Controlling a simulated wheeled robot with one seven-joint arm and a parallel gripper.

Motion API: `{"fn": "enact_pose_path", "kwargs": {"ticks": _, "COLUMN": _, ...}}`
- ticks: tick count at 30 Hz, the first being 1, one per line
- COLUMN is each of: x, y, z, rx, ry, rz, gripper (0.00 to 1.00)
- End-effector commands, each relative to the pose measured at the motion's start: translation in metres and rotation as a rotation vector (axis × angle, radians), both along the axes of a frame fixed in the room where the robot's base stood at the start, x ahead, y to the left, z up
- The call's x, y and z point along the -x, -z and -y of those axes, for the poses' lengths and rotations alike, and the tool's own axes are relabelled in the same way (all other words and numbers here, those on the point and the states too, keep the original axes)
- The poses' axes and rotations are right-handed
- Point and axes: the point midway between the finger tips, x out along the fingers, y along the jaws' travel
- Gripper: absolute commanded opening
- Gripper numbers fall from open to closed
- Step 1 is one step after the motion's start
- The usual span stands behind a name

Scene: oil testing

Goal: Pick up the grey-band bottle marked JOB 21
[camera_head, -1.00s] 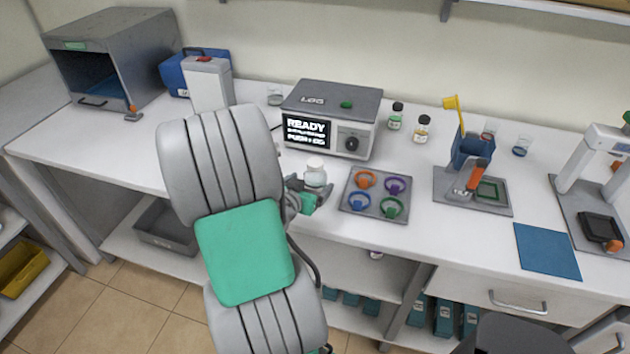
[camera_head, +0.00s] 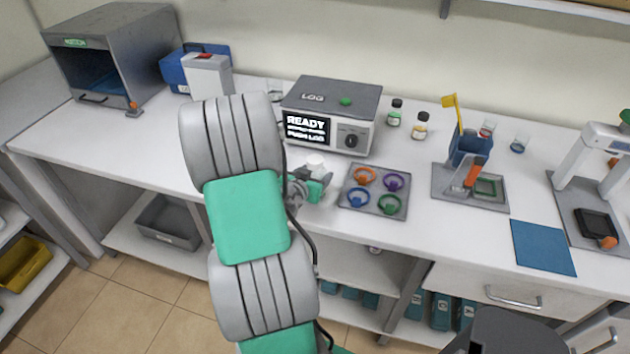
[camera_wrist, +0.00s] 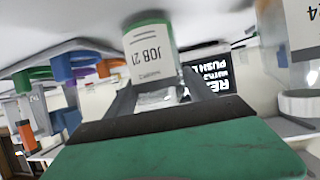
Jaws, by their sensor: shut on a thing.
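The bottle marked JOB 21 (camera_wrist: 150,55) fills the upper middle of the wrist view, its white label legible and a narrow greenish strip along the label's upper edge. My gripper (camera_wrist: 157,98) is shut on it, with the dark fingers on either side of its lower part in that view. In the head view, the pale bottle (camera_head: 316,167) shows only partly above my gripper (camera_head: 318,184), in front of the grey LOG instrument. Whether it touches the bench cannot be told.
The LOG instrument (camera_head: 330,115), reading READY, stands just behind. A tray of coloured rings (camera_head: 373,208) lies close on the right. Another labelled container (camera_wrist: 298,45) is near at the wrist view's right edge. Two small bottles stand behind the ring tray.

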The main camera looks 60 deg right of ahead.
Motion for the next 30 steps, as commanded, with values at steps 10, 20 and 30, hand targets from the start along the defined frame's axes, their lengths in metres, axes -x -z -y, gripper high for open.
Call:
{"fn": "enact_pose_path", "kwargs": {"ticks": 10, "x": 0.0000, "y": 0.0001, "z": -0.0002, "rx": 0.000, "ry": 0.000, "rz": 0.000, "gripper": 0.19}}
{"fn": "enact_pose_path", "kwargs": {"ticks": 20, "x": -0.0003, "y": -0.0012, "z": 0.0005, "rx": 0.002, "ry": 0.000, "rz": 0.001, "gripper": 0.00}}
{"fn": "enact_pose_path", "kwargs": {"ticks": 30, "x": -0.0005, "y": -0.0093, "z": 0.0009, "rx": 0.004, "ry": 0.001, "rz": 0.004, "gripper": 0.00}}
